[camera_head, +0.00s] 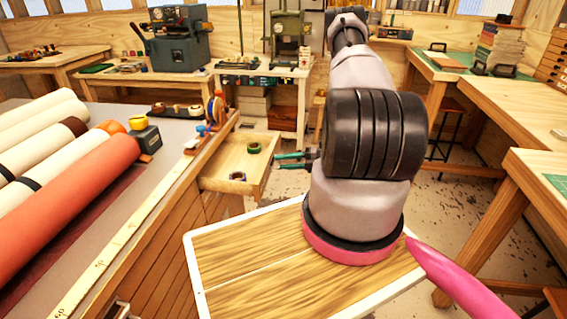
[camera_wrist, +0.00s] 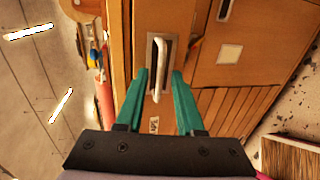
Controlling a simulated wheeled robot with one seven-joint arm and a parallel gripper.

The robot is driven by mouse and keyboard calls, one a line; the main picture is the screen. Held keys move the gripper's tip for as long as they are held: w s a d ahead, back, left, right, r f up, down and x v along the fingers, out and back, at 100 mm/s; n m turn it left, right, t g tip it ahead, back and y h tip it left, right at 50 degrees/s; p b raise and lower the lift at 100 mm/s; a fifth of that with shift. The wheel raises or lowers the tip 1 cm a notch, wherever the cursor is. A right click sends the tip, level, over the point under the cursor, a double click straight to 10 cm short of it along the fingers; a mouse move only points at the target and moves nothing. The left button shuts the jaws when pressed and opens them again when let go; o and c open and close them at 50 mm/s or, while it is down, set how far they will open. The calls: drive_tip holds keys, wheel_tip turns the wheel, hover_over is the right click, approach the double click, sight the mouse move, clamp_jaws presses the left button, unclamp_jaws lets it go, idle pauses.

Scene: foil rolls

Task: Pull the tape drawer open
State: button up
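The tape drawer (camera_head: 222,187) juts out of the bench side in the head view, pulled open. My gripper (camera_head: 277,161) is just in front of the drawer's front board, partly hidden by my arm. In the wrist view, a pale bar handle (camera_wrist: 161,66) on a dark plate appears between the two teal fingers of my gripper (camera_wrist: 159,73). The fingers stand apart, with gaps to the handle on both sides. I cannot tell how deep the handle sits between them.
The bench top (camera_head: 165,180) at left holds large rolls, including a red one (camera_head: 70,200), a tape dispenser (camera_head: 145,136) and a long ruler (camera_head: 120,240). Machines stand on tables at the back. Workbenches (camera_head: 510,120) line the right. Open floor (camera_head: 455,215) lies between.

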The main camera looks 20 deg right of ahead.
drive_tip(key=shift+d, duration=0.1)
drive_tip(key=v, duration=1)
drive_tip(key=shift+s+d, duration=0.2)
drive_tip(key=shift+d, duration=0.05)
drive_tip(key=shift+r, duration=0.1)
drive_tip(key=a+r+n+g+h, duration=0.1)
drive_tip(key=a+r+n+g, duration=0.4)
drive_tip(key=r+n, duration=0.65)
drive_tip(key=a+r+n+g+h, duration=0.1)
drive_tip(key=a+r+n+g, duration=0.3)
drive_tip(key=a+r+n, duration=0.7)
drive_tip(key=s+a+r+n+t+h, duration=0.1)
drive_tip(key=s+r+n+t+h, duration=0.2)
drive_tip(key=s+r+n, duration=0.3)
drive_tip(key=s+a+r+n+t+h, duration=0.2)
drive_tip(key=s+r+n+t+h, duration=0.2)
drive_tip(key=r+n, duration=0.6)
wheel_tip(320, 180, up, 7)
drive_tip(key=shift+s+a+r+n+h, duration=0.1)
drive_tip(key=shift+s+a+n+h, duration=0.2)
drive_tip(key=shift+s+h, duration=0.55)
